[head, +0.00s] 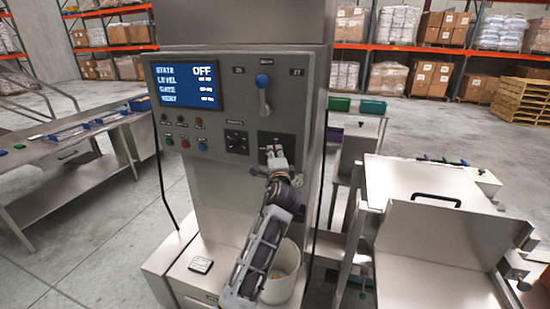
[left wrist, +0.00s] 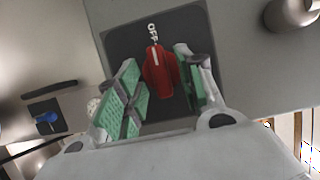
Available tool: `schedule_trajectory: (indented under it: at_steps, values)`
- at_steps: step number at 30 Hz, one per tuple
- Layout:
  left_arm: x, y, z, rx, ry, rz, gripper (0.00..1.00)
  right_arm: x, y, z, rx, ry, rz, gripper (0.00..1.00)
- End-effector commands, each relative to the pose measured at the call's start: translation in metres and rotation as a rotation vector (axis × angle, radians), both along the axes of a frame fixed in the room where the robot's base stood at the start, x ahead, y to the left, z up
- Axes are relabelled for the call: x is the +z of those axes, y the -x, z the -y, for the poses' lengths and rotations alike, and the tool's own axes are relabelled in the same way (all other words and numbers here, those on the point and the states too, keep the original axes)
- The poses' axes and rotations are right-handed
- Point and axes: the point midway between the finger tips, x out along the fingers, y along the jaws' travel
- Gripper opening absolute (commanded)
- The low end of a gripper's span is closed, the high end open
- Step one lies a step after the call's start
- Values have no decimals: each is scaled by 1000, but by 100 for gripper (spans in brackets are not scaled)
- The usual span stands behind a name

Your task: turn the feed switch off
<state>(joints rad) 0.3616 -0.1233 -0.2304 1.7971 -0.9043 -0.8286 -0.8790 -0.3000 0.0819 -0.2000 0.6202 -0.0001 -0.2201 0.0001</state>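The feed switch shows in the left wrist view as a red knob (left wrist: 158,72) with a white line, on a dark square plate (left wrist: 120,45). The line points up toward the word OFF. My left gripper (left wrist: 160,78) has its green-padded fingers on either side of the knob, spread apart; I cannot tell whether either one touches it. In the head view my left gripper (head: 275,163) is at the dark switch plate low on the machine's front, hiding most of the switch. The machine's blue screen (head: 186,84) reads STATE OFF. My right gripper is not in view.
A blue-knobbed lever (head: 263,92) is above the switch. A black dial (head: 236,141) and small coloured buttons (head: 185,143) are to its left. A white bucket (head: 285,285) stands below. Steel tables stand at left (head: 75,150) and right (head: 440,235).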

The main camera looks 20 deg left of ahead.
Motion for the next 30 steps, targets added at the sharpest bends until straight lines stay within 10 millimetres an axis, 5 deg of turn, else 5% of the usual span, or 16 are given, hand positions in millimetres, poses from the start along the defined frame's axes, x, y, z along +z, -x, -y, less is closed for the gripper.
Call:
schedule_trajectory:
  at_steps: [14,30]
  values:
    - [0,9,4,-1,-2,2,38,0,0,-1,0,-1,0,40]
    - [0,63,24,-1,0,1,38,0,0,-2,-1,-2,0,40]
